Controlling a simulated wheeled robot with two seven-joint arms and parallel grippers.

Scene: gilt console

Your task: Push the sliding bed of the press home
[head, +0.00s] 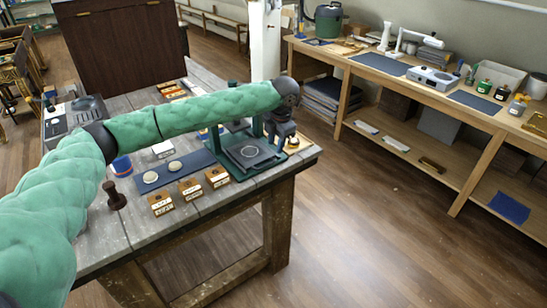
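The press (230,168) is a small dark green frame at the near right corner of the grey wooden table. Its sliding bed, a dark flat plate (250,154), shows at the front of the frame. My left arm, in green padding, reaches across the table, and its dark wrist is above the press's right side. My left gripper (277,138) points down at the right rear of the bed. Its fingertips are hard to make out against the dark press, and I cannot tell whether they touch it. The arm hides part of the press's upper back. My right gripper is out of view.
A blue mat (172,172) with two pale round pieces lies left of the press. Several small labelled wooden blocks (190,189) line the near edge, beside a dark stamp (114,196). A long workbench (402,83) stands at right; floor between is clear.

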